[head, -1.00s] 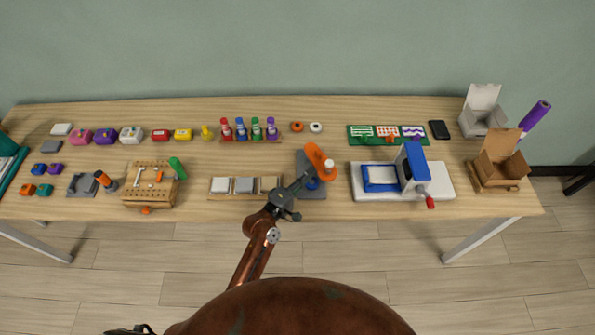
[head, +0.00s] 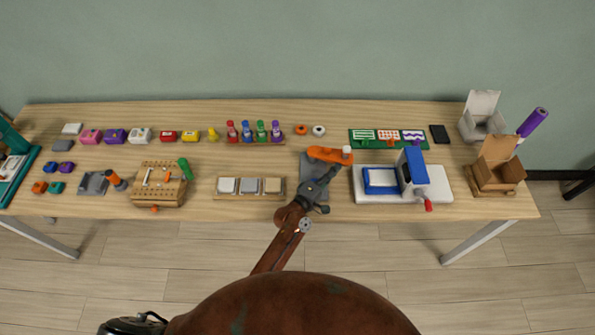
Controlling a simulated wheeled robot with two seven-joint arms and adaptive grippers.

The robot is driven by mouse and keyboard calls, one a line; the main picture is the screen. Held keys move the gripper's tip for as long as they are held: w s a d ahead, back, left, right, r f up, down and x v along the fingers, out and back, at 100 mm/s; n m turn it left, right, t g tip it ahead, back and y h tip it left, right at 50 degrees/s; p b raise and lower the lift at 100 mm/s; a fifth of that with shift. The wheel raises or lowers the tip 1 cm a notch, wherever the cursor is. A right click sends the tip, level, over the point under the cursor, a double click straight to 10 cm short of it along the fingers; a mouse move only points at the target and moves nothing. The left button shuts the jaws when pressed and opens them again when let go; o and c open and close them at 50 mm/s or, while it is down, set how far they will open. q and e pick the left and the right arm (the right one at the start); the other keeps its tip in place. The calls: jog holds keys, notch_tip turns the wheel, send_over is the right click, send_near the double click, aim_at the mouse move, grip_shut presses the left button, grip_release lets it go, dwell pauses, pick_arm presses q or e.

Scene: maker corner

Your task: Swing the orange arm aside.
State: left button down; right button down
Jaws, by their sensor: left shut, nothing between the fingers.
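The orange arm (head: 328,154) lies nearly level across the picture above a grey base plate (head: 308,164). Its right end carries a white knob (head: 346,151) and reaches past the plate's right edge. My left gripper (head: 331,173) is shut and empty, just on the near side of the orange arm, over the plate. Its fingertips are close to the arm's near edge; I cannot tell whether they touch it. The gripper hides the near part of the plate. My right gripper is not in view.
Right of the plate stands a white and blue device (head: 441,184) with a red-handled crank (head: 428,205). Left is a wooden tray with pale square blocks (head: 250,195). Small bottles (head: 248,131) and two small rings (head: 319,130) stand behind.

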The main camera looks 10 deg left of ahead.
pick_arm(q)
jog(key=shift+w+d+r, duration=0.2)
jog(key=shift+d+r, duration=0.05)
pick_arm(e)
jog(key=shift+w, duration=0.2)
pick_arm(q)
jog(key=shift+s+a+f, duration=0.2)
jog(key=shift+s+a, duration=0.15)
jog(key=shift+s, duration=0.1)
jog(key=v, duration=1.1)
jog(key=shift+a, duration=0.1)
